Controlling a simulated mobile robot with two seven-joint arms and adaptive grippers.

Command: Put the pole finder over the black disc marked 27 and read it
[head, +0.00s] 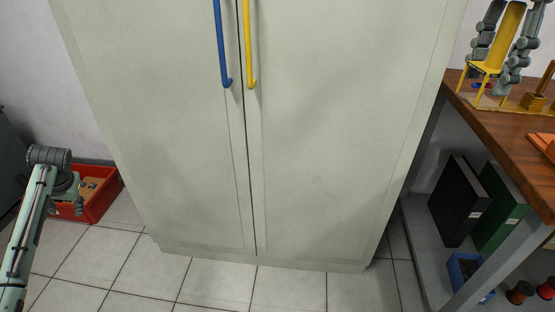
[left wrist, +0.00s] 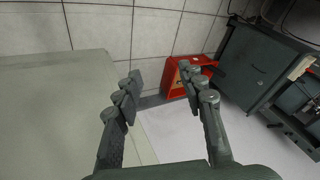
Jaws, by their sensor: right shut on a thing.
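My right gripper (head: 487,76) is at the top right, over the workbench. Its grey fingers are shut on a tall yellow thing (head: 509,34) with thin legs, which may be the pole finder. Its legs reach down to a low yellowish tray (head: 508,104) on the bench; I cannot tell whether they touch it. A small dark blue piece shows behind the legs. I make out no black disc marked 27. My left gripper (head: 68,190) is at the far left, in front of a red crate. In the left wrist view its fingers (left wrist: 162,85) are apart and empty.
A pale cabinet (head: 320,150) with blue and yellow handles fills the middle. The red crate (head: 100,203) stands on the tiled floor. Binders (head: 461,202) stand on the shelf below.

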